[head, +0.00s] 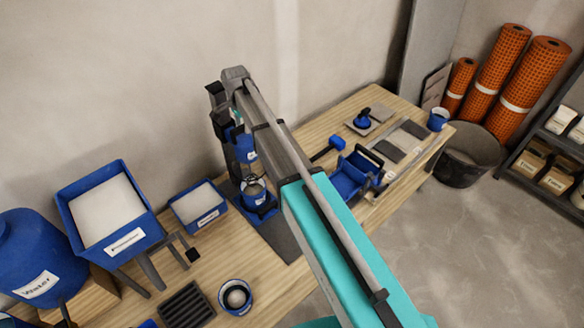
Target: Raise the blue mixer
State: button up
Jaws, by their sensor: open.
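The blue mixer (246,149) stands toward the back of the wooden table, next to the wall, with its blue head above a small blue-rimmed bucket (254,190). The bucket sits on a blue base over a dark mat. My gripper (221,122) hangs at the end of my arm, at the upper left of the mixer head. It is open and looks empty. The arm and dark wrist parts overlap the mixer, so its upper part is partly hidden. I cannot tell whether the fingers touch it.
Left of the mixer stand a blue bin of pale powder (110,212), a smaller bin (198,205) and a water barrel (35,255). A blue cup (235,297) is in front. A blue tool caddy (352,176) and tiles (411,128) lie to the right.

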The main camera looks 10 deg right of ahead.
jog(key=shift+f+b, duration=4.05)
jog(key=shift+f, duration=0.1)
notch_tip(320, 180, up, 14)
jog(key=p, duration=1.4)
jog(key=s+d+f+n+b, duration=0.9)
jog(key=s+d+f+b, duration=0.8)
jog(key=s+d, duration=0.3)
jog(key=shift+s+f, duration=0.15)
jog(key=shift+s, duration=0.1)
notch_tip(320, 180, up, 22)
jog(key=m+p, duration=0.9)
jog(key=p, duration=1.2)
send_over(245, 138)
jog(key=shift+w+a+f, duration=0.1)
jog(key=shift+f, duration=0.05)
